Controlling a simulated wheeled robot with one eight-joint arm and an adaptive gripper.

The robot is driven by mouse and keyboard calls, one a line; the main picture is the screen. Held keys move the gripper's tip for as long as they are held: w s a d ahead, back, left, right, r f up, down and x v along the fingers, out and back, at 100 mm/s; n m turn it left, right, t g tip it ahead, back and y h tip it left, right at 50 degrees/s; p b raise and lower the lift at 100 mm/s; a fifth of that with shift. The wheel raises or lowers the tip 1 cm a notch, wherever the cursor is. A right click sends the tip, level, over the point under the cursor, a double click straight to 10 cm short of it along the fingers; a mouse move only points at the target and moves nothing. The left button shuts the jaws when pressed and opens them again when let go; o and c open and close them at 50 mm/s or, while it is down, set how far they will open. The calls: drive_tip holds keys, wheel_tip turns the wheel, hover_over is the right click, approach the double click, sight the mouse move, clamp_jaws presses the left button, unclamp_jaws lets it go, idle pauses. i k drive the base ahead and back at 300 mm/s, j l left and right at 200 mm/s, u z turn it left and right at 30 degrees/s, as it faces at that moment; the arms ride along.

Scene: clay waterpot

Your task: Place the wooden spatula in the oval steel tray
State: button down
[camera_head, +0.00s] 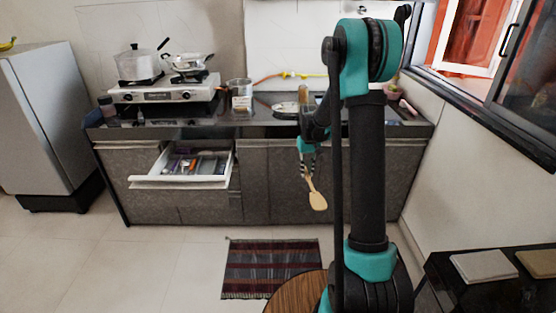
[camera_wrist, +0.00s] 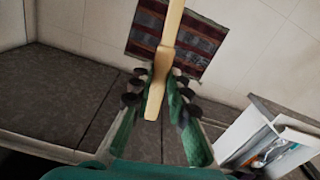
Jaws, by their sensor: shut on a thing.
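The wooden spatula (camera_head: 317,199) hangs from my gripper (camera_head: 307,172) in the head view, in front of the dark cabinet doors and below counter height. Its wide pale end points down. In the wrist view the spatula (camera_wrist: 171,32) runs between the fingers of my gripper (camera_wrist: 159,82), which is shut on it. A shiny low dish on the counter, which looks like the oval steel tray (camera_head: 283,107), lies just left of my arm. My arm hides its right part.
An open white drawer (camera_head: 180,183) with utensils juts out at left; it also shows in the wrist view (camera_wrist: 235,135). A gas stove (camera_head: 165,91) with pots and a steel container (camera_head: 239,87) stand on the counter (camera_head: 255,128). A striped mat (camera_head: 268,268) lies on the floor.

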sight(287, 108)
drive_tip(key=i+j+z, duration=0.15)
drive_tip(key=i+z, duration=0.25)
drive_tip(key=i+j+z, duration=0.3)
drive_tip(key=i+z, duration=0.15)
drive_tip(key=i, duration=0.1)
